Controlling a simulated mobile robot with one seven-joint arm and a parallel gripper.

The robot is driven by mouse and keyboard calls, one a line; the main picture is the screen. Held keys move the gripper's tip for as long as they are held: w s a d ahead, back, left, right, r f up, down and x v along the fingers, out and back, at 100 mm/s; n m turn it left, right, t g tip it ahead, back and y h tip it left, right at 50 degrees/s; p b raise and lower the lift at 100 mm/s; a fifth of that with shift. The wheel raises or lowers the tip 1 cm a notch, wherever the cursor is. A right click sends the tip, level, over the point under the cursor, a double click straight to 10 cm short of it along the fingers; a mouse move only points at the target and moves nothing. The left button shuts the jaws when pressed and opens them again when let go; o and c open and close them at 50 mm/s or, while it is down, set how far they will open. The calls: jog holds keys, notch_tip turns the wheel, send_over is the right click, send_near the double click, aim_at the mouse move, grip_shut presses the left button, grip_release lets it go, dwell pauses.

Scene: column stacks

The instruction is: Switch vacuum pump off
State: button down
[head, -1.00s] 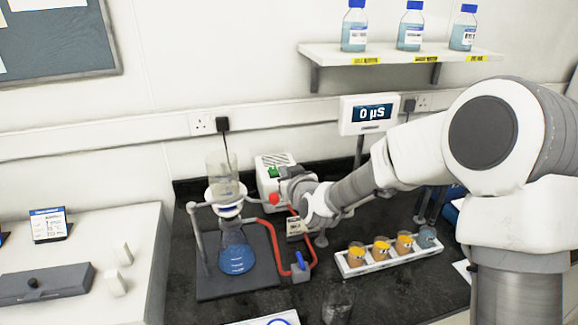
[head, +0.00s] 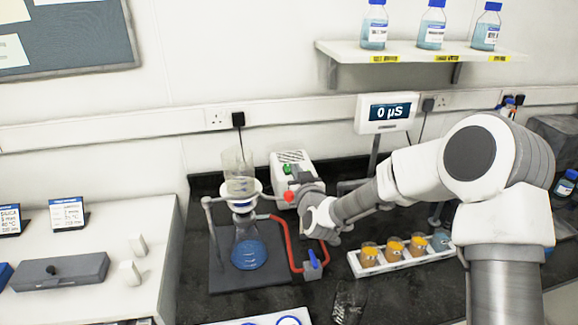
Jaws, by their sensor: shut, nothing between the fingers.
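The vacuum pump (head: 287,160) is a white box at the back of the dark bench, with a green switch (head: 287,168) and a red knob (head: 288,196) on its front. My gripper (head: 296,186) is shut and empty at the pump's front, close to the switch and the knob. My wrist hides the right part of the pump's front, and I cannot tell whether the fingertips touch it. A red hose (head: 289,247) runs past a blue-handled valve (head: 313,259) to the filter flask (head: 249,250), which holds blue liquid.
A white rack (head: 375,269) with several small jars stands right of the valve, below my arm. The conductivity display (head: 390,112) stands behind my arm. A glass beaker (head: 349,302) stands at the bench front. Bottles stand on the wall shelf (head: 420,52).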

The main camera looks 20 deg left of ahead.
jog(key=p, duration=0.2)
send_over(289, 171)
jog(key=s, duration=0.1)
jog(key=shift+d+f, duration=0.25)
jog(key=shift+f, duration=0.2)
jog(key=f, duration=0.2)
jog(key=shift+w+a+f, duration=0.2)
jog(key=shift+w+f, duration=0.2)
jog(key=shift+f, duration=0.65)
